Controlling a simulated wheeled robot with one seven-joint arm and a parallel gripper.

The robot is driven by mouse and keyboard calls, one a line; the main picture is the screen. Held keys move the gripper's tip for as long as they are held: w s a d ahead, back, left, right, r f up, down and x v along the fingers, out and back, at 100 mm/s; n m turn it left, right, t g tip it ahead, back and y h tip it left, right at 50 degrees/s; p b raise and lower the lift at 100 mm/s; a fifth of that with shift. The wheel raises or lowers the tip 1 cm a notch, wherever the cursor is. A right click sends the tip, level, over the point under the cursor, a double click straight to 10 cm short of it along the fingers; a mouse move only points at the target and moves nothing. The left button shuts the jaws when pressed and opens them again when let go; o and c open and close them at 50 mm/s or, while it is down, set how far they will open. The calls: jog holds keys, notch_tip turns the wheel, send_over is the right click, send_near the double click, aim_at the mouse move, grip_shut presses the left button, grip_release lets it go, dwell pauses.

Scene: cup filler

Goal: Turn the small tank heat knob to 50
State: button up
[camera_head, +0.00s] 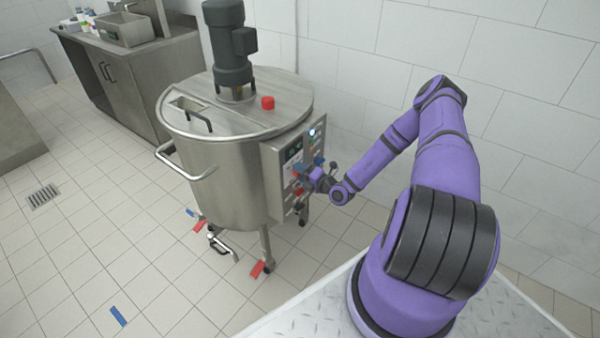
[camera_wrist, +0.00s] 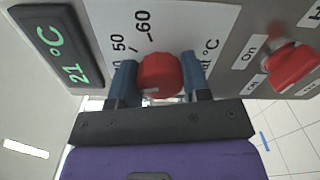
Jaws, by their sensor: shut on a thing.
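The small tank is a steel drum on legs (camera_head: 225,165) with a control panel (camera_head: 270,172) on its right side in the head view. The heat knob (camera_wrist: 160,74) is red and round in the wrist view. A printed scale beside it shows 50 and 60, and °C. My gripper (camera_wrist: 160,80) has a blue finger on each side of the knob and is shut on it. In the head view my gripper (camera_head: 312,180) is at the panel. The knob's pointer setting cannot be made out; fingers and the gripper body hide part of the scale.
A green display (camera_wrist: 62,45) reading 21 °C is left of the knob. Another red knob (camera_wrist: 292,65), marked On, is to the right. A grey motor (camera_head: 230,45) and red button (camera_head: 267,102) top the tank. A tiled wall (camera_head: 360,60) stands close behind.

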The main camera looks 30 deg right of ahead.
jog(key=m, duration=0.4)
jog(key=shift+f+m, duration=0.1)
jog(key=shift+m, duration=2.1)
jog(key=shift+f, duration=0.1)
jog(key=o, duration=0.9)
jog(key=shift+s, duration=0.15)
jog(key=v, duration=1)
jog(key=shift+s+d, duration=0.15)
jog(key=shift+s, duration=0.15)
